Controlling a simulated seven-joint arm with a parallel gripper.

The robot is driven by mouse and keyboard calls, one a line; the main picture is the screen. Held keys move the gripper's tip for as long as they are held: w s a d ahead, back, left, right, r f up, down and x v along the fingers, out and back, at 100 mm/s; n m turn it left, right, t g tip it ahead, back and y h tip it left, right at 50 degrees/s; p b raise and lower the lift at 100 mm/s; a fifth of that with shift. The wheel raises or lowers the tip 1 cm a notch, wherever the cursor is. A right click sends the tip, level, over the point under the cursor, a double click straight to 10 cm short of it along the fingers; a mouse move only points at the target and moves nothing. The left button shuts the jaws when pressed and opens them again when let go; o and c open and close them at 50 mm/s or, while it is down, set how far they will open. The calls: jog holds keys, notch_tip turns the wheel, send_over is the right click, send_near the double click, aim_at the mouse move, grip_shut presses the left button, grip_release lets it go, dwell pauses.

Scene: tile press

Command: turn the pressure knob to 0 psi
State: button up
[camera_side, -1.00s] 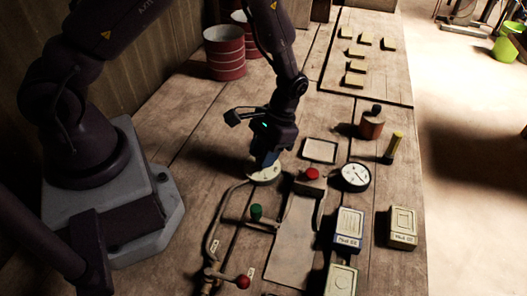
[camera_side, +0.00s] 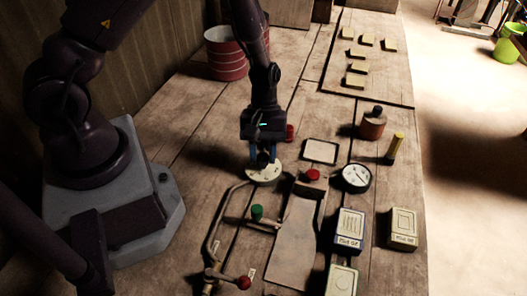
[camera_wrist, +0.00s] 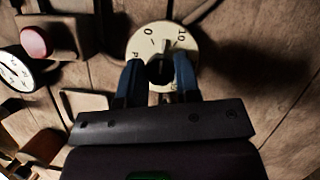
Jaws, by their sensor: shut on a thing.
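The pressure knob (camera_wrist: 160,70) is a dark knob on a round cream dial plate (camera_wrist: 150,38) with black marks. The dial plate (camera_side: 264,174) lies on the bench in the side view. My gripper (camera_wrist: 159,76) has its two blue fingers on either side of the knob and is shut on it. In the side view my gripper (camera_side: 262,158) points down over the dial. A 0 and a 10 show on the plate in the wrist view. The fingers hide part of the dial, and I cannot read the setting surely.
A round gauge (camera_side: 356,177) and a red button (camera_side: 313,174) on the press stand right of the dial. A green-knobbed valve (camera_side: 257,212) and pipe are in front. Labelled tins (camera_side: 348,230) stand front right. Red drums (camera_side: 225,52) stand behind.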

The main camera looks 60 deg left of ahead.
jog(key=n+t, duration=0.1)
jog(key=n, duration=0.2)
jog(key=n+t, duration=0.1)
jog(key=n, duration=0.1)
jog(key=shift+s+n+h, duration=0.1)
jog(key=shift+n+h, duration=0.2)
jog(key=shift+n, duration=0.1)
dwell(0.4)
jog(key=o, duration=0.9)
jog(key=v, duration=1.3)
jog(key=shift+s+a, duration=0.1)
